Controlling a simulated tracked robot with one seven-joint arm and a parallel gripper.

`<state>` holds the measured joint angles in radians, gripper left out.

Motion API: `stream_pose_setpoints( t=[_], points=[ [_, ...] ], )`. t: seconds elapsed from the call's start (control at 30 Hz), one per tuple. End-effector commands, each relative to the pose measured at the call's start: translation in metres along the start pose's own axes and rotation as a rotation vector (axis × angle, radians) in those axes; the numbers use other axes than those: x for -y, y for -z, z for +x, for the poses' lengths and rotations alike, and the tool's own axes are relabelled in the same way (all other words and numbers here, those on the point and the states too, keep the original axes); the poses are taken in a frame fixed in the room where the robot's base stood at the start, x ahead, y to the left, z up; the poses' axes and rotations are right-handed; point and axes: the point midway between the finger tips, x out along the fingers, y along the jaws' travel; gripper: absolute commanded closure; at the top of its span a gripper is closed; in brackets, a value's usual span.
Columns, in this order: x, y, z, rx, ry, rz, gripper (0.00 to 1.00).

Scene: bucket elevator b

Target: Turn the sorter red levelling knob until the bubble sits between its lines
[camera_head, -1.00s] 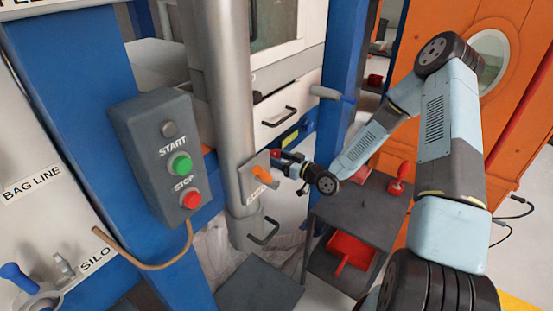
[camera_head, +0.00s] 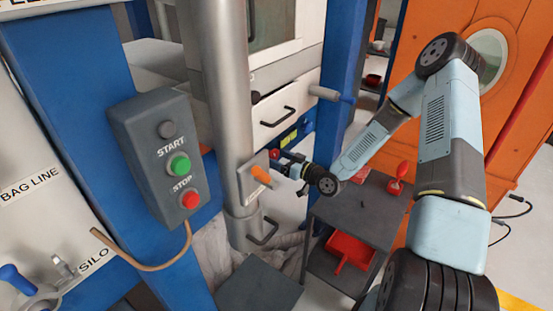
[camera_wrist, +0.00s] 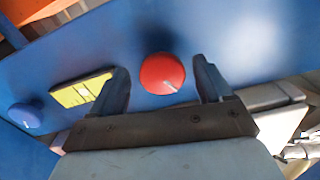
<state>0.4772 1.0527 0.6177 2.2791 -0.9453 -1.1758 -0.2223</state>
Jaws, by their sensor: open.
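The red levelling knob (camera_wrist: 162,73) is round with a pale pointer mark and sits on the sorter's blue panel (camera_wrist: 215,30). My gripper (camera_wrist: 161,66) is open, with one finger on each side of the knob; a gap shows on both sides. The yellow-green level window (camera_wrist: 82,90) lies left of the knob in the wrist view, with dark lines across it. I cannot make out the bubble. In the head view the red knob (camera_head: 274,153) shows small at my gripper (camera_head: 283,158), beside the steel pipe.
A blue knob (camera_wrist: 25,115) sits left of the level window. In the head view, a steel pipe (camera_head: 228,90) with an orange lever (camera_head: 262,175) stands close left of my gripper. A START/STOP box (camera_head: 155,155) hangs further left. A grey cart (camera_head: 355,212) stands below my arm.

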Motion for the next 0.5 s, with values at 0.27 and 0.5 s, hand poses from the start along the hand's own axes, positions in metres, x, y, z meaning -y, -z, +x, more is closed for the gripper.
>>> stream_pose_setpoints(
  t=[0.27,0.5],
  points=[
    [-0.002,0.000,-0.046,0.001,-0.004,0.001,0.21],
    [-0.003,-0.001,-0.093,0.000,-0.005,0.000,0.21]
  ],
)
